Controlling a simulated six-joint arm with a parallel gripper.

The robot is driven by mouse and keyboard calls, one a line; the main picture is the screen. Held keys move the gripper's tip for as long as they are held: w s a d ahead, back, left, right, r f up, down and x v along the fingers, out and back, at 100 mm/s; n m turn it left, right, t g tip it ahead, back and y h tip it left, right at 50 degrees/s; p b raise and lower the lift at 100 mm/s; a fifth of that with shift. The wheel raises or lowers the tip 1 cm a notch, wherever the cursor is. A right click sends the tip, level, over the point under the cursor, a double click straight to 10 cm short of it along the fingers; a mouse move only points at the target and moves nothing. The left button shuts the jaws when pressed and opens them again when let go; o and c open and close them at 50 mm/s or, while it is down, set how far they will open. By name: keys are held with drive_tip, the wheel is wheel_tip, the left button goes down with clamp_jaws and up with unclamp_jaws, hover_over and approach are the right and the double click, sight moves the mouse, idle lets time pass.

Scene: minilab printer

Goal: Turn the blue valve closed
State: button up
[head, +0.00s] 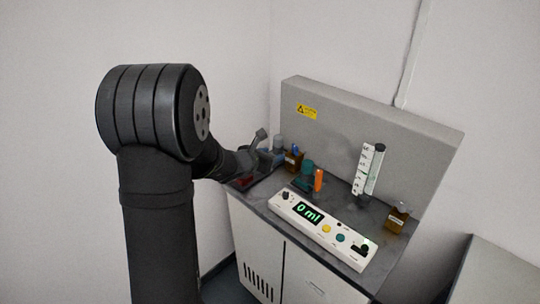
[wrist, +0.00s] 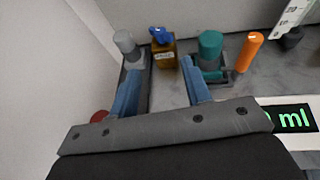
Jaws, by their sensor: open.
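The blue valve (wrist: 160,35) shows in the wrist view as a small blue handle on top of an amber bottle (wrist: 165,56) with a white label. In the head view the same blue top (head: 295,149) and amber bottle (head: 292,162) stand near the back of the bench. My gripper (wrist: 166,64) is open, with its two blue fingers apart and nothing held between them. The bottle and valve lie beyond the fingertips, in line with the gap. In the head view my gripper (head: 262,150) is at the bench's left end, partly hidden by my arm.
A grey-capped container (wrist: 127,46) stands left of the bottle. A teal-capped container (wrist: 210,48) in a dark holder and an orange cylinder (wrist: 249,52) stand right. A white panel (head: 318,232) reads "0 ml". A graduated tube (head: 374,170) and another amber bottle (head: 397,220) are further right.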

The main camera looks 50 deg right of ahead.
sight(295, 147)
drive_tip(key=shift+o, duration=0.2)
drive_tip(key=w+d+r+n+t+y, duration=0.25)
drive_tip(key=w+n, duration=0.35)
drive_tip(key=n, duration=0.5)
drive_tip(key=w+d+r+n+t+y, duration=0.2)
drive_tip(key=w+r+n+t+y, duration=0.3)
drive_tip(key=n, duration=0.6)
drive_tip(key=s+d+r+n+g+y, duration=0.1)
drive_tip(key=s+d+r+n+g, duration=0.25)
drive_tip(key=s+n+g, duration=0.85)
drive_tip(key=w+d+f+t, duration=0.1)
drive_tip(key=d+f, duration=0.1)
drive_tip(key=f, duration=0.3)
drive_tip(key=w+d+f+n+t, duration=0.1)
drive_tip(key=d+f, duration=0.2)
drive_tip(key=f, duration=0.2)
drive_tip(key=w+d+f+n+t, duration=0.1)
drive_tip(key=d+f, duration=0.1)
drive_tip(key=f, duration=0.4)
drive_tip(key=shift+w+d+y, duration=0.1)
drive_tip(key=shift+d+y, duration=0.05)
drive_tip(key=shift+y, duration=0.1)
